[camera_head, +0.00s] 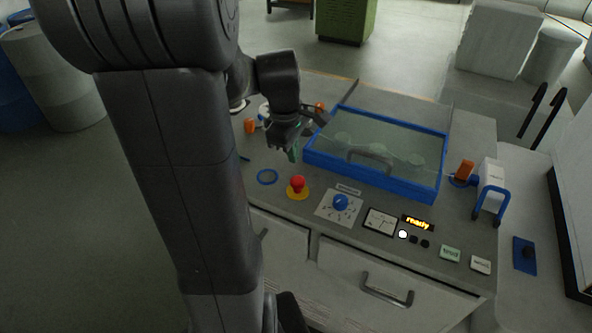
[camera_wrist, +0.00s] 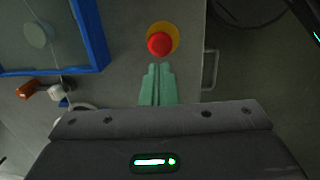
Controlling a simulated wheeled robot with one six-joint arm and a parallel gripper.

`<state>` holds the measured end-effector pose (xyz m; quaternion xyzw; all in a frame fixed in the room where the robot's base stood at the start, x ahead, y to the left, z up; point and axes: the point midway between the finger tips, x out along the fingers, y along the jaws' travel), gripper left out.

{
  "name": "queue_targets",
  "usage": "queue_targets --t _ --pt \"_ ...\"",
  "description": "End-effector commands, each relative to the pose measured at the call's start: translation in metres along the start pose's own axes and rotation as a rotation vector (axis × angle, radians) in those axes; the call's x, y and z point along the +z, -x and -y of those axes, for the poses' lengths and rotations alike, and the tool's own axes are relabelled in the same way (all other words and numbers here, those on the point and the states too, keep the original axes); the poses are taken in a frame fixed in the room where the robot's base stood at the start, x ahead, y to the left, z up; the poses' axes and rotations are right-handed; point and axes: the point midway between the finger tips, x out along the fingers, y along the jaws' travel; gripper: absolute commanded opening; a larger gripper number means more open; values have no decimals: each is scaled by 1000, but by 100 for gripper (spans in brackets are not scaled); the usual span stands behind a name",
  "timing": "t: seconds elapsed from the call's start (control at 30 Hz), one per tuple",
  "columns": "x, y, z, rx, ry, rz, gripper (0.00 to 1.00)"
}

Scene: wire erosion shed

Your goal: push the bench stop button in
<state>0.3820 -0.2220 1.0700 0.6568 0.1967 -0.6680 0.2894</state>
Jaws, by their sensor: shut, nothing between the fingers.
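The bench stop button is a red mushroom head (camera_head: 297,184) on a yellow round base at the front left of the grey bench top. It also shows in the wrist view (camera_wrist: 160,43), just beyond my fingertips. My gripper (camera_head: 292,154) is above the bench, behind the button in the head view. Its green fingers (camera_wrist: 158,72) are together with nothing between them, and point towards the button. In the head view the fingertips are apart from the button. In the wrist view a small strip of yellow base shows around the red head.
A blue-framed clear-lidded tank (camera_head: 415,191) stands behind and right of the button. A blue ring (camera_head: 267,177) lies left of it. A blue dial (camera_head: 340,202), a gauge (camera_head: 380,221) and a lit "ready" display (camera_head: 418,223) are to its right. Drawer handles (camera_head: 387,290) project from the front.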

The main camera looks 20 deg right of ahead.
Motion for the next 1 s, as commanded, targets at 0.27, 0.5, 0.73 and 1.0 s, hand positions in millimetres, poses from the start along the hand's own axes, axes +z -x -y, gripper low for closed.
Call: queue_targets --t 0.27,0.5,0.73,1.0 --pt "0 -52 1 -4 -1 2 0" --pt "0 -70 0 -1 -1 1 0" --pt "0 -72 0 1 -1 0 0" --pt "0 -79 1 0 -1 0 0"
